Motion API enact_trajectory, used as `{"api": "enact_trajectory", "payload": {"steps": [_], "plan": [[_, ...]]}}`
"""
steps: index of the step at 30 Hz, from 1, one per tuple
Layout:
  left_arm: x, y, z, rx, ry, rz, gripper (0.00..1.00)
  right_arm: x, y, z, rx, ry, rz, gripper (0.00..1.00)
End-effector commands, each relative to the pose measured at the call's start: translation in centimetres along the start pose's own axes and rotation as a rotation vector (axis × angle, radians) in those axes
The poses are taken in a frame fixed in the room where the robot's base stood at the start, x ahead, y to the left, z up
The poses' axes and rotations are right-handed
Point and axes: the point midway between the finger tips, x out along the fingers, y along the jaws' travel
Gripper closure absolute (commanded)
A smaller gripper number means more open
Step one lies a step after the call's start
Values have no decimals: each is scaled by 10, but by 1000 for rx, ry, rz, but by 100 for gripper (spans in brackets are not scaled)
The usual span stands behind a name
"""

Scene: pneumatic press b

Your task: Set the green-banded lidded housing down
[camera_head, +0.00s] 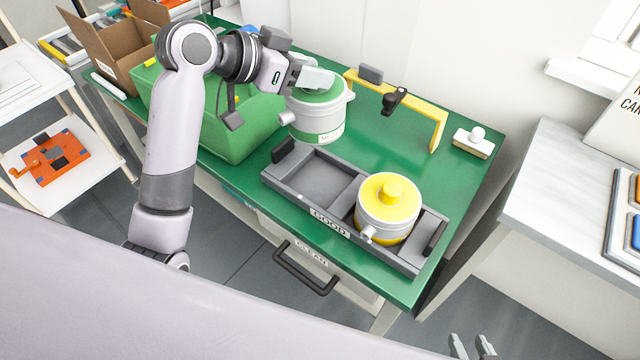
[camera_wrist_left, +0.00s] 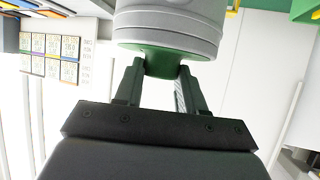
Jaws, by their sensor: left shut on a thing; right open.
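The green-banded lidded housing (camera_head: 318,117) is a pale grey round pot with a green top. My left gripper (camera_head: 316,80) is shut on its green top and holds it upright, over the back left of the tray as the head view shows it. In the left wrist view the housing (camera_wrist_left: 168,22) fills the top, with its green part (camera_wrist_left: 160,62) between the two fingers (camera_wrist_left: 155,82). I cannot tell the gap beneath it. My right gripper (camera_head: 473,347) is open and empty at the bottom right of the head view, away from the bench.
The grey tray (camera_head: 300,205) labelled GOOD has an empty left compartment; a yellow-topped housing (camera_head: 387,208) stands in its right part. A green bin (camera_head: 225,125) is at left. A yellow frame (camera_head: 410,95) with a black clamp stands behind. A white block (camera_head: 473,143) sits at right.

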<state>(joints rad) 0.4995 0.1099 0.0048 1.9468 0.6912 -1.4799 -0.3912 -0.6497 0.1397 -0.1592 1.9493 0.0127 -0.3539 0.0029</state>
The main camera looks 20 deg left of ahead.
Motion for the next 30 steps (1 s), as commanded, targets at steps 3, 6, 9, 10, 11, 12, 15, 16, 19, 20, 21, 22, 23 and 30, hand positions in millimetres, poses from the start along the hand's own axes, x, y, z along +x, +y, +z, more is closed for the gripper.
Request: {"api": "enact_trajectory", "payload": {"steps": [3,6,9,10,11,12,15,16,19,20,21,22,23,30], "plan": [[-5,-2,-18,33,7,53,100,1,0,2,0,0,0,57],[-7,-3,-24,45,5,80,100,2,0,2,0,0,0,57],[-5,-2,-21,50,5,95,100,2,0,2,0,0,0,57],[-3,-2,-18,49,3,97,100,2,0,2,0,0,0,57],[-1,-2,-13,47,2,99,100,2,0,2,0,0,0,57],[3,-2,-6,47,1,100,100,2,0,3,0,0,0,57],[15,-1,17,44,0,99,100,2,0,3,0,0,0,57],[19,-1,23,43,1,99,100,2,0,3,0,0,0,57],[31,-1,45,43,1,99,100,3,0,4,0,0,0,57],[34,-1,52,44,1,98,100,3,0,4,0,0,0,57],[39,-1,60,44,2,98,100,3,0,4,0,0,0,57],[43,-1,67,42,1,98,100,3,0,4,0,0,0,57],[46,-1,73,44,2,96,100,3,0,4,0,0,0,57],[64,-2,106,48,5,95,100,4,0,5,0,0,0,57]]}}
